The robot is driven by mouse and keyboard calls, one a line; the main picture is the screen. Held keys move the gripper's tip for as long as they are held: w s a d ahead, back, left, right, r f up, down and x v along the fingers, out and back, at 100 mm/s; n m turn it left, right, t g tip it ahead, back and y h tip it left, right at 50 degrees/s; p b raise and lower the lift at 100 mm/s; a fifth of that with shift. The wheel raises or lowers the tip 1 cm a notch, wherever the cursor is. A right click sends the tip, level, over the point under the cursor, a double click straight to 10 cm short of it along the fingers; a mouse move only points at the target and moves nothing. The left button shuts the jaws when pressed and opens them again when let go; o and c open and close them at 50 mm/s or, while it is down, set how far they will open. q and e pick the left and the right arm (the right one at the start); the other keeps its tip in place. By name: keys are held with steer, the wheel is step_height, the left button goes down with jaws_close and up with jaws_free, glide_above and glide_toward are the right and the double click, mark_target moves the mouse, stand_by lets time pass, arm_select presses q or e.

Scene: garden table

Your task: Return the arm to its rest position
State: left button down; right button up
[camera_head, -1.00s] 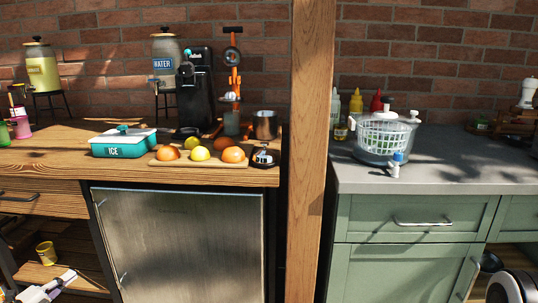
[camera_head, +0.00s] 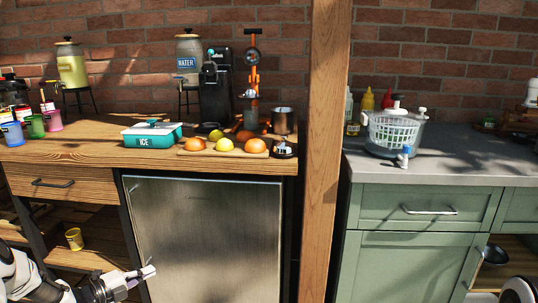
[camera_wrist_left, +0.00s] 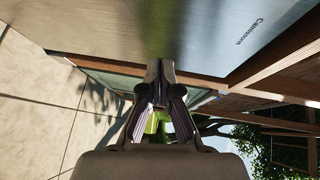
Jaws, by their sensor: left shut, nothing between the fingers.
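My left gripper (camera_head: 142,277) is at the bottom left of the head view, low in front of the grey cabinet door (camera_head: 208,240) under the wooden counter. It is shut and holds nothing. In the left wrist view its closed fingers (camera_wrist_left: 160,78) meet in the middle, with the brushed metal door surface (camera_wrist_left: 150,30) beyond them. I cannot tell how far the fingertips are from the door. My right gripper is not in view.
The wooden counter (camera_head: 85,150) holds an ice box (camera_head: 152,134), fruit on a board (camera_head: 225,153), coloured cups, drink dispensers and a juicer. Open shelves with a yellow cup (camera_head: 74,239) are left of the door.

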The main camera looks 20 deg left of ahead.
arm_select(q)
steer(key=s+d+f+n+g, duration=0.15)
steer(key=d+f, duration=0.25)
steer(key=d, duration=0.5)
steer(key=s+d+f+n+g, duration=0.1)
steer(key=d+f+n+g, duration=0.15)
steer(key=d, duration=0.55)
steer(key=s+d+f+n+g, duration=0.1)
steer(key=d+f, duration=0.3)
steer(key=d, duration=0.5)
steer(key=s+d+f+n+g, duration=0.45)
steer(key=s+d+f, duration=0.2)
steer(key=s, duration=0.45)
steer(key=s+a+n+g+y, duration=0.3)
steer(key=s+n+g+y, duration=0.3)
steer(key=s+n, duration=1)
steer(key=s+r+m+p, duration=0.1)
steer(key=s+r+p, duration=0.1)
steer(key=r+p, duration=0.8)
steer(key=s+r+m+p, duration=0.2)
steer(key=r+p, duration=0.9)
steer(key=shift+a+t, duration=0.1)
steer(key=shift+t, duration=0.15)
